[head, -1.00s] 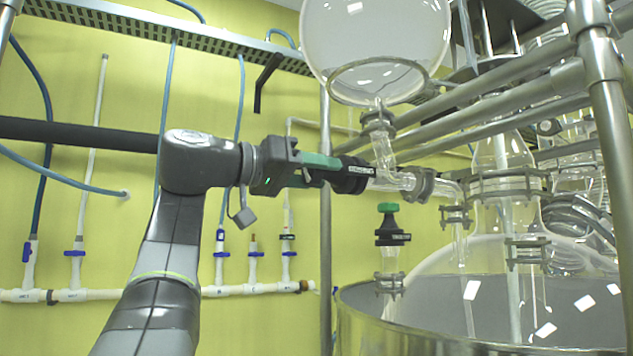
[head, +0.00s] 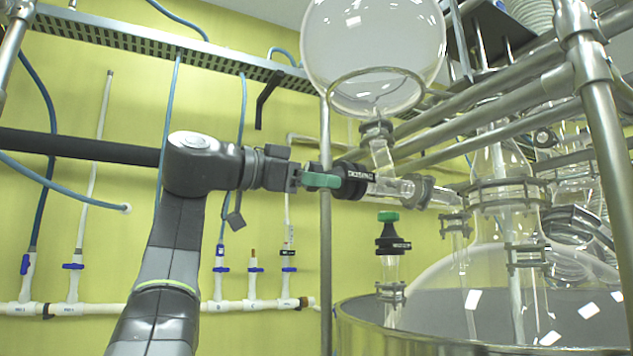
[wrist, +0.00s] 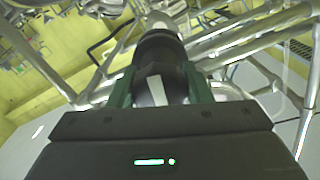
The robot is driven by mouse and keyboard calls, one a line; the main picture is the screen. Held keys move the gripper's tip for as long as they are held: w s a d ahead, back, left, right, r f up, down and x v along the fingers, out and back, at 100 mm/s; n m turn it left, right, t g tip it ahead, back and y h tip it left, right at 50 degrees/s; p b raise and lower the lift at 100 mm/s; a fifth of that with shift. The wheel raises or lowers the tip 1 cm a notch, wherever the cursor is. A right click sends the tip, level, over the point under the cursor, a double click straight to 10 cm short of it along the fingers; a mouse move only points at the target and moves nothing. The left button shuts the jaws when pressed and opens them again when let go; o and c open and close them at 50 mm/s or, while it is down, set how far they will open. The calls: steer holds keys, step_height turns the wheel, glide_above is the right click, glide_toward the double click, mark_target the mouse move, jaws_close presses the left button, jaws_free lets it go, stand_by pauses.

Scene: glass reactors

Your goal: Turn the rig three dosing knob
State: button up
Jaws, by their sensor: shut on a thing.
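The black dosing knob (head: 356,180), with a white label, sits on the left end of a horizontal glass valve (head: 400,190) under the round glass vessel (head: 375,55). My gripper (head: 330,180) reaches it level from the left, its green fingers shut on the knob. In the wrist view, the knob (wrist: 158,62) lies between the two green fingers (wrist: 158,90), with a pale mark on it. The fingers hide the knob's near part. I cannot read whether this is rig three.
A second black knob with a green cap (head: 388,228) stands upright just below the valve. The large glass reactor (head: 445,265) in its metal vessel fills the lower right. A vertical metal post (head: 326,260) passes close by my gripper. Metal rails (head: 480,125) cross the upper right.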

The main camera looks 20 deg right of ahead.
steer(key=shift+f, duration=0.15)
stand_by(0.3)
steer(key=o, duration=1)
steer(key=shift+a, duration=0.1)
steer(key=s+a, duration=0.1)
steer(key=a, duration=1.2)
steer(key=shift+a, duration=0.35)
